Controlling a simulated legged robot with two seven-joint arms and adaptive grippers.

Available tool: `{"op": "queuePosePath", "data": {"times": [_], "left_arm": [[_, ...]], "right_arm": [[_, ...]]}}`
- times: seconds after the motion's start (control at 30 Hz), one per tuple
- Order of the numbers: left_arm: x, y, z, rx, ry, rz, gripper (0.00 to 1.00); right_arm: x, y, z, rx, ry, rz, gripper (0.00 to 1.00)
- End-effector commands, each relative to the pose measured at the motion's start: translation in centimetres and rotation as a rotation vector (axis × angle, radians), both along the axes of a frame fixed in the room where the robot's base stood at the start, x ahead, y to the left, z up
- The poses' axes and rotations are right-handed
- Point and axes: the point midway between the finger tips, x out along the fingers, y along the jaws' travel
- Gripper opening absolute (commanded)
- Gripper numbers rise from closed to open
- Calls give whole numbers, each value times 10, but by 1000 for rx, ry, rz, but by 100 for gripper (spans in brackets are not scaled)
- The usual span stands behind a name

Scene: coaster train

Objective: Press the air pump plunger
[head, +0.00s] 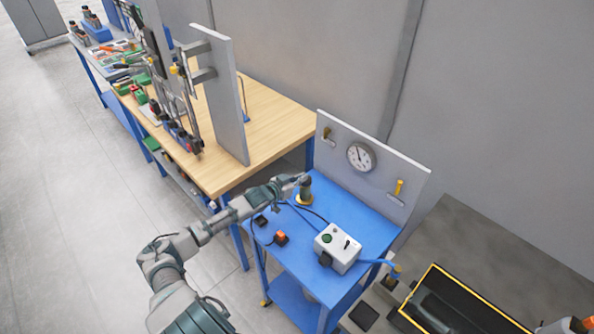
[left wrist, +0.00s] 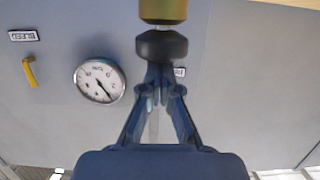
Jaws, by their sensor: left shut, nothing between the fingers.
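The air pump stands at the back left of the blue cart, with a dark plunger knob (head: 305,181) above a brass-coloured base (head: 304,199). In the left wrist view, the dark round knob (left wrist: 162,45) shows just beyond my fingertips, with a brass-coloured part (left wrist: 163,10) past it. My left gripper (head: 293,181) is shut and empty, right beside the knob. It also shows in the left wrist view (left wrist: 160,72), fingers together, overlapping the knob's edge. I cannot tell whether they touch it. My right gripper is not in view.
A grey panel (head: 345,139) behind the cart (head: 358,206) carries a pressure gauge (head: 361,156) and yellow levers (head: 398,188). A white control box (head: 338,247) and an orange switch (head: 281,238) sit on the cart. A wooden workbench (head: 265,120) stands beyond. Cables lie near the pump.

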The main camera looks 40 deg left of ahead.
Motion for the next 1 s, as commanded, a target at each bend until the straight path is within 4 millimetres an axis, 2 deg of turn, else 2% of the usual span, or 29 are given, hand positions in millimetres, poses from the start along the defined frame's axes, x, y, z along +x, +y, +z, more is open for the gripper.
{"op": "queuePosePath", "data": {"times": [0.03,0.07,0.17,0.3,0.4,0.7,1.0], "left_arm": [[-3,-2,-7,-2,23,0,0],[-2,-2,-3,-2,22,0,0],[0,-3,13,-3,16,0,0],[4,-6,44,-1,6,0,0],[-15,-4,37,-1,11,0,0],[-62,-2,53,3,6,1,0],[-89,1,62,0,-1,0,0]], "right_arm": [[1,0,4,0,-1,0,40],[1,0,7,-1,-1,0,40],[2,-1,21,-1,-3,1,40],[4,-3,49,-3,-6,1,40],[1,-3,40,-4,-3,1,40],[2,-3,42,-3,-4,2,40],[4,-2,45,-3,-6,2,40]]}}
